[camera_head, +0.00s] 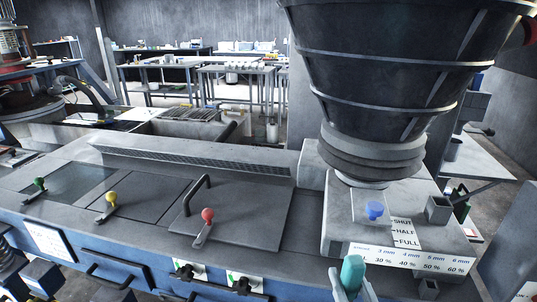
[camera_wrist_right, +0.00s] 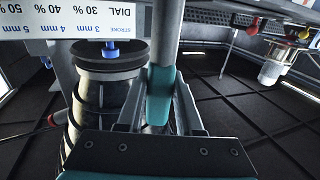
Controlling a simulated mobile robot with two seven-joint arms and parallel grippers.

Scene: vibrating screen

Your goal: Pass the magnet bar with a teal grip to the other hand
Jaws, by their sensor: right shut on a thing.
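The magnet bar's teal grip (camera_head: 352,271) stands up at the bottom right of the head view, in front of the stroke label plate. My right gripper (camera_head: 351,288) is shut on it from below. In the right wrist view the teal grip (camera_wrist_right: 160,98) sits between the two fingers of the right gripper (camera_wrist_right: 159,112). The grey bar (camera_wrist_right: 166,32) runs on from the grip to the top edge of that view. The bar itself does not clearly show in the head view. My left gripper is not in view.
The machine deck (camera_head: 130,151) spans the middle, with green (camera_head: 39,183), yellow (camera_head: 111,197) and red (camera_head: 207,215) knobbed levers and a black handle (camera_head: 196,194). A large dark hopper (camera_head: 385,85) stands at right above a blue knob (camera_head: 374,210). A small square socket (camera_head: 438,210) is beside it.

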